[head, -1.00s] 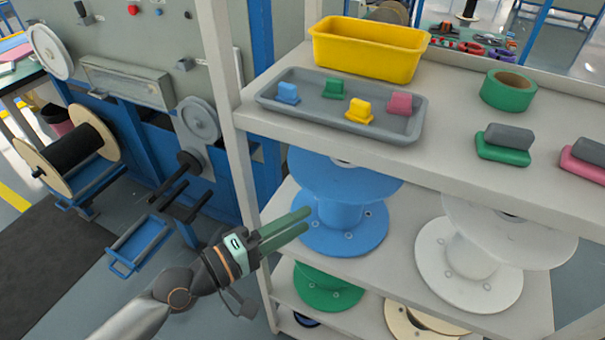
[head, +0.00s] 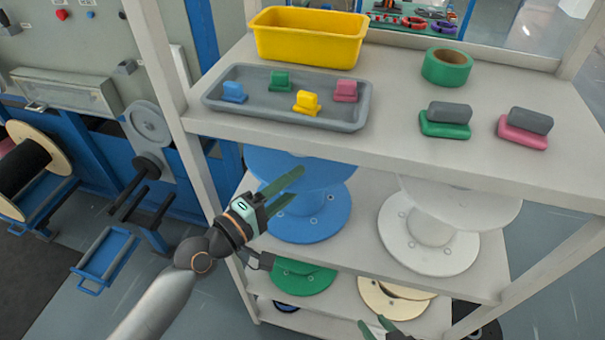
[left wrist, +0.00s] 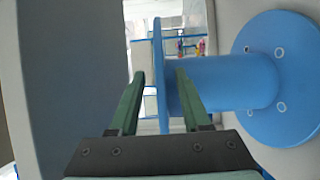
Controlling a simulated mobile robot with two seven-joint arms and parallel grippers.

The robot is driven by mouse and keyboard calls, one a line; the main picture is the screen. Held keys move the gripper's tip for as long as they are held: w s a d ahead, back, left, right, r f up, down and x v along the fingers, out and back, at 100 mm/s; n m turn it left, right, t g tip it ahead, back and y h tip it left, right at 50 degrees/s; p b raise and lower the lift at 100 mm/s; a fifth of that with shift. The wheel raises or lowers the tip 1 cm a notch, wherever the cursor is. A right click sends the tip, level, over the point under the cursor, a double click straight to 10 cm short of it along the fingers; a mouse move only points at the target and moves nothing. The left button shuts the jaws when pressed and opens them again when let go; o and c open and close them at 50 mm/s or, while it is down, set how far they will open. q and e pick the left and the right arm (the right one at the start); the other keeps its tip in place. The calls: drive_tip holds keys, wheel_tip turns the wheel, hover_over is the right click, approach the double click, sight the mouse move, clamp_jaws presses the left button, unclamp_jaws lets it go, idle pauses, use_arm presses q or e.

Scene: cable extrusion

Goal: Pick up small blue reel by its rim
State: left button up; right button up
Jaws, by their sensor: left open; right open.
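The blue reel (head: 325,218) stands upright on the middle shelf, its upper flange partly hidden under the top shelf. My left gripper (head: 297,184) is at its left front, fingers open and pointing at the reel. In the left wrist view the reel (left wrist: 225,85) appears sideways, with one flange seen edge-on. That flange's rim lies in the gap between the open fingers (left wrist: 160,85), closer to the right finger; I cannot tell whether it touches. My right gripper (head: 374,324) shows only its fingertips at the bottom edge of the head view, open and empty.
A white reel (head: 430,250) stands to the right on the same shelf. Green (head: 302,278) and cream (head: 395,302) reels lie below. The top shelf (head: 400,160) overhangs and carries a grey tray (head: 240,115) and yellow bin (head: 308,45). A shelf post (head: 190,120) rises at left.

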sight(303, 176)
use_arm(q)
drive_tip(key=shift+x, duration=1.5)
drive_tip(key=shift+c, duration=0.2)
clamp_jaws()
drive_tip(key=shift+f, duration=0.1)
